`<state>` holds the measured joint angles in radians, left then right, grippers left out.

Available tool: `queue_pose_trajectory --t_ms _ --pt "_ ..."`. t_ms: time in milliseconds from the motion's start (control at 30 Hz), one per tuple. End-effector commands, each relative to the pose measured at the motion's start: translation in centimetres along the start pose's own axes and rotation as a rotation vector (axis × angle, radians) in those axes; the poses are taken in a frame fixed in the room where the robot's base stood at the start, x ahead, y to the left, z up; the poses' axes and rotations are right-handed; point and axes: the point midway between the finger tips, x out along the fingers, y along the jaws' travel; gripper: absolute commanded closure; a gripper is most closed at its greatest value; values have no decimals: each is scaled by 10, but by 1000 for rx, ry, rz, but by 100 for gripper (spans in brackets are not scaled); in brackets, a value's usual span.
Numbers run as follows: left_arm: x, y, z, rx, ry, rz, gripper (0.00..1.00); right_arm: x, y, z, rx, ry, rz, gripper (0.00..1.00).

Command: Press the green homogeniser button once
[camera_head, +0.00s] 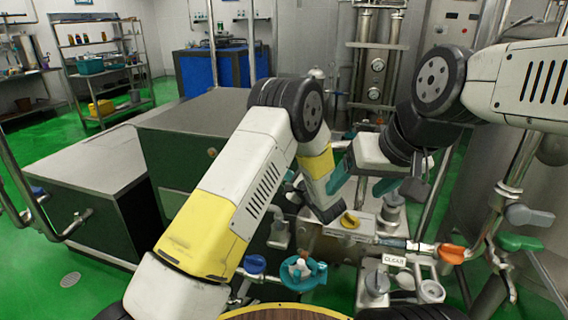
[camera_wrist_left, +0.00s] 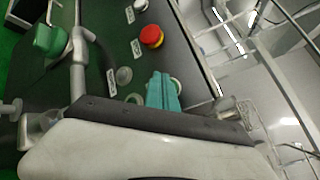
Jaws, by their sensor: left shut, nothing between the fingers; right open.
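My left gripper (camera_wrist_left: 163,92) shows in the left wrist view with its teal fingers together and nothing between them. The fingers are in front of a dark panel (camera_wrist_left: 100,50) with several round buttons. I cannot tell whether they touch it. The green homogeniser button cannot be clearly made out. A pale round rim (camera_wrist_left: 134,98) shows just left of the fingers, partly hidden, and another pale round part (camera_wrist_left: 176,85) is mostly behind them. In the head view the left fingertips are hidden. My right gripper (camera_head: 362,184) is open and empty, close to the left wrist.
A red button (camera_wrist_left: 151,36) is on the panel above the left fingers. A green knob (camera_wrist_left: 50,40) is beside a metal pipe.

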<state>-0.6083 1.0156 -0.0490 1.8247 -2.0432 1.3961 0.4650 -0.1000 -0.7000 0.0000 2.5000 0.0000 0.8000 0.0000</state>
Motion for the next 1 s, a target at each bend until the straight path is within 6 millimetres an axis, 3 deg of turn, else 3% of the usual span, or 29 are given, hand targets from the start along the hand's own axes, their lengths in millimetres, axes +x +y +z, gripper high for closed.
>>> queue_pose_trajectory --t_ms 1000 --pt "6 -5 -4 0 0 0 100 0 0 0 0 0 0 26"
